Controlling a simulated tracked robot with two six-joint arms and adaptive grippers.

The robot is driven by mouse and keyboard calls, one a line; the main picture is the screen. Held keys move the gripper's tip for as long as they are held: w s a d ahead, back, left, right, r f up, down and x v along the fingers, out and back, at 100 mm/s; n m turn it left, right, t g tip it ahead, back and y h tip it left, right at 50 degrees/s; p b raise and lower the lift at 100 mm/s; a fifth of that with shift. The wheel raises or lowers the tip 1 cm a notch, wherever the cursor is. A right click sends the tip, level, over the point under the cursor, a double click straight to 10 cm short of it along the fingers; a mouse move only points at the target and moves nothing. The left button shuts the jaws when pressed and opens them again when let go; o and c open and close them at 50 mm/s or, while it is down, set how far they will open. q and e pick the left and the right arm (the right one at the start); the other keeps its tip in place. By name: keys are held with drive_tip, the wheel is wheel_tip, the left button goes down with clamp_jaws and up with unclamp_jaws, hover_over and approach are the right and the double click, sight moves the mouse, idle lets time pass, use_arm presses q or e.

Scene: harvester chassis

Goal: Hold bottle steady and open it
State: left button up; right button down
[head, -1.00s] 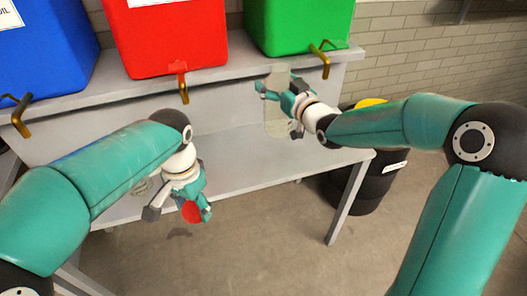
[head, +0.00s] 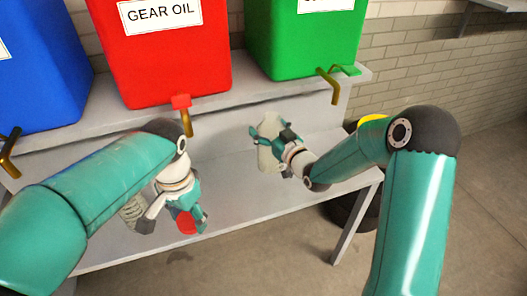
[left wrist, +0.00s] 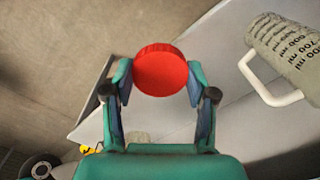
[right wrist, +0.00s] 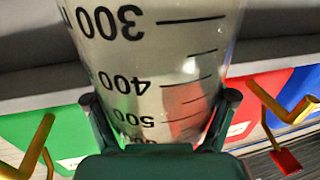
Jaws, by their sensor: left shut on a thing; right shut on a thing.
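The left wrist view shows the cap (left wrist: 160,70) between the two fingertips, apart from any bottle. My right gripper (head: 272,138) is shut on a pale translucent bottle (head: 267,158) over the right part of the bench. The right wrist view shows the bottle (right wrist: 150,50) close up, with black volume marks, between the fingers. Red shows through its wall. The bottle's mouth is not clearly visible.
A grey bench (head: 235,190) has a raised shelf with blue (head: 40,70), red (head: 165,60) and green (head: 305,45) containers, each with a brass tap. A marked jug with a handle (left wrist: 285,50) stands behind my left gripper.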

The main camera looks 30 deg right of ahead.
drive_tip(key=shift+s+f+p, duration=0.15)
drive_tip(key=shift+f+p, duration=0.4)
drive_tip(key=shift+f, duration=3.85)
drive_tip(key=shift+f, duration=0.1)
unclamp_jaws()
